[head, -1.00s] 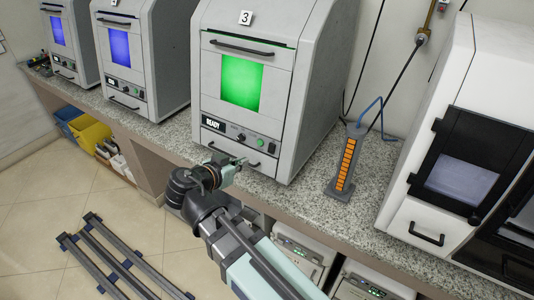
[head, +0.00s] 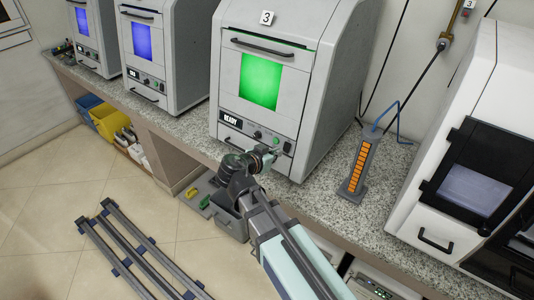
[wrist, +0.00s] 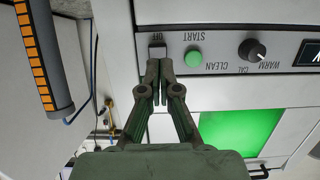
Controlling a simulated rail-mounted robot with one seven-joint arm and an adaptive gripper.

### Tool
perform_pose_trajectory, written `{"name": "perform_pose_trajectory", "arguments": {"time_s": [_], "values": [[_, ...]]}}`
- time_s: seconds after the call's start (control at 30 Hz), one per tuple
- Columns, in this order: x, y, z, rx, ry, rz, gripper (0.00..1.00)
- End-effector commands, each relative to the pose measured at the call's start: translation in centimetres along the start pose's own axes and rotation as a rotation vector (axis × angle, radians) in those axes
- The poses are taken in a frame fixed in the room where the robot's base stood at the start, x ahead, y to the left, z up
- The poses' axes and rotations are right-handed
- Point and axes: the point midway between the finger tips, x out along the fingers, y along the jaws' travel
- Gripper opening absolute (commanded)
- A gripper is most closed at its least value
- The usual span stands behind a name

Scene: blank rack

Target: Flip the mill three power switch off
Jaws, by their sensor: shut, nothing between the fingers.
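Mill three (head: 300,60), a grey cabinet tagged 3, stands on the bench with a lit green window and a READY display. In the wrist view its control panel (wrist: 220,30) appears upside down. A small switch (wrist: 157,50) sits at the panel's end beside a label that seems to read OFF; its position is unclear. My gripper (wrist: 160,68) is shut and empty, its fingertips just in front of the switch and partly covering it; I cannot tell whether they touch. In the head view my gripper (head: 283,148) is at the panel's lower right.
A green START button (wrist: 194,58) and a CLEAN/WARM/CAL knob (wrist: 252,50) are beside the switch. A white machine (head: 430,210) stands farther right.

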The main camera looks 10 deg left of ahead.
Motion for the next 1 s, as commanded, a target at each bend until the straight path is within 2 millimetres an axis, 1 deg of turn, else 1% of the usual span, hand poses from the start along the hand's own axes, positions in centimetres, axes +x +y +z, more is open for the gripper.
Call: {"name": "perform_pose_trajectory", "arguments": {"time_s": [0.03, 0.1, 0.2, 0.3, 0.73, 1.0], "values": [[0.8, 0.0, -0.3, -0.001, -0.001, 0.004, 0.00], [1.6, 0.0, -0.2, -0.002, 0.000, 0.002, 0.00], [2.5, 0.0, -0.2, -0.001, 0.000, 0.002, 0.00], [3.0, 0.0, -0.1, 0.000, 0.000, 0.000, 0.00], [3.2, 0.0, 0.0, 0.000, 0.001, 0.000, 0.00], [3.9, 0.0, 0.8, 0.000, 0.049, -0.001, 0.00]]}}
